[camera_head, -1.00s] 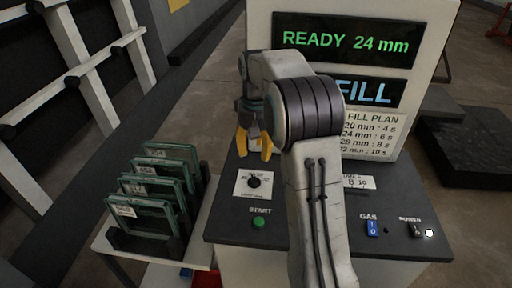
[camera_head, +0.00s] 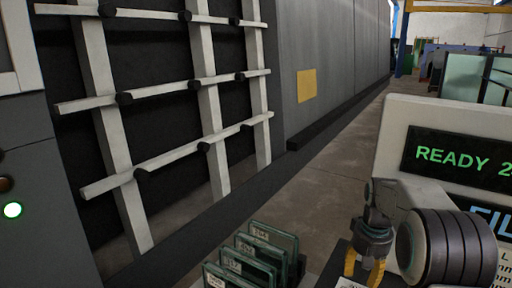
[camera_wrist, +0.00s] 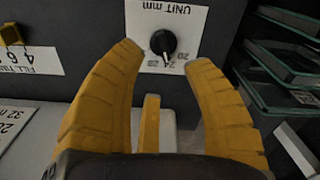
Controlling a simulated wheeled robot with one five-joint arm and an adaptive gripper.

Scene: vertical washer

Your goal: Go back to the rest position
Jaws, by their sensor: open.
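My gripper (camera_head: 363,268) has yellow fingers and is at the bottom right of the head view, in front of the white filling machine. It is open and empty. In the wrist view my gripper (camera_wrist: 168,52) has its fingers spread, with the black unit knob (camera_wrist: 161,44) on its white label showing between and beyond the tips. I cannot tell the exact gap to the knob, but nothing is held. The machine's display (camera_head: 462,160) reads "READY 2" before the frame edge cuts it off.
Several labelled glass panes (camera_head: 272,238) stand in a rack at the bottom of the head view, left of my gripper; they also show in the wrist view (camera_wrist: 285,60). A large frame with white bars (camera_head: 200,90) stands at left. Open floor (camera_head: 335,165) runs between.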

